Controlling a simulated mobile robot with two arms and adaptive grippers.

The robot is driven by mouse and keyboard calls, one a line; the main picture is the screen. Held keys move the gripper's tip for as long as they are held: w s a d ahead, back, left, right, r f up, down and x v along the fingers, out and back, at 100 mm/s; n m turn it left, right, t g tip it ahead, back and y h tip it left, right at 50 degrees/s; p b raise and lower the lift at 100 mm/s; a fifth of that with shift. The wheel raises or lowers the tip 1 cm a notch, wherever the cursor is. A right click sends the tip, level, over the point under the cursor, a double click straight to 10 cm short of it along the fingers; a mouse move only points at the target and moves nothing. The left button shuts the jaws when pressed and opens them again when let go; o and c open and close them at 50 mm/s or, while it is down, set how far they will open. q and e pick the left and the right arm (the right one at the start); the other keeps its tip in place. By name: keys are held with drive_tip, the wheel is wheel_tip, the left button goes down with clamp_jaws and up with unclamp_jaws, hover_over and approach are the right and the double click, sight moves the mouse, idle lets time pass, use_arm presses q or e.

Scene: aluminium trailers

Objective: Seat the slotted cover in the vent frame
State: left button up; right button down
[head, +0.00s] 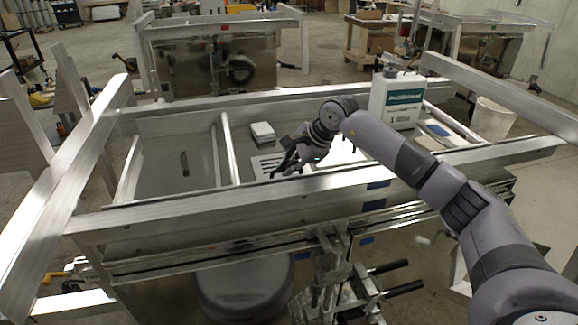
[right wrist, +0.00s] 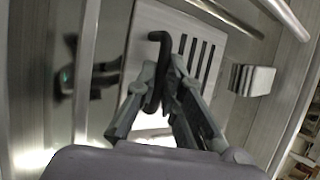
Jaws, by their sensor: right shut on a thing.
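The slotted cover (head: 268,166) is a pale plate with several parallel dark slots, inside the trailer bed left of my right gripper. It fills the upper middle of the right wrist view (right wrist: 146,24). My right gripper (head: 289,163) is over the plate's right side. In the wrist view its fingers (right wrist: 165,88) are closed on a dark hooked piece (right wrist: 160,38) that shows against the plate. I cannot tell whether this piece is joined to the plate. I cannot make out a separate vent frame or whether the plate lies in one. My left gripper is not in view.
Small pale boxes (head: 262,132) lie behind the plate. A white jug (head: 394,102) stands behind my right arm. A cross bar (head: 230,148) runs left of the plate, and the trailer's front rail (head: 200,206) lies before it. The left part of the bed is mostly clear.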

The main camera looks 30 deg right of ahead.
drive_tip(key=c, duration=1.7)
unclamp_jaws()
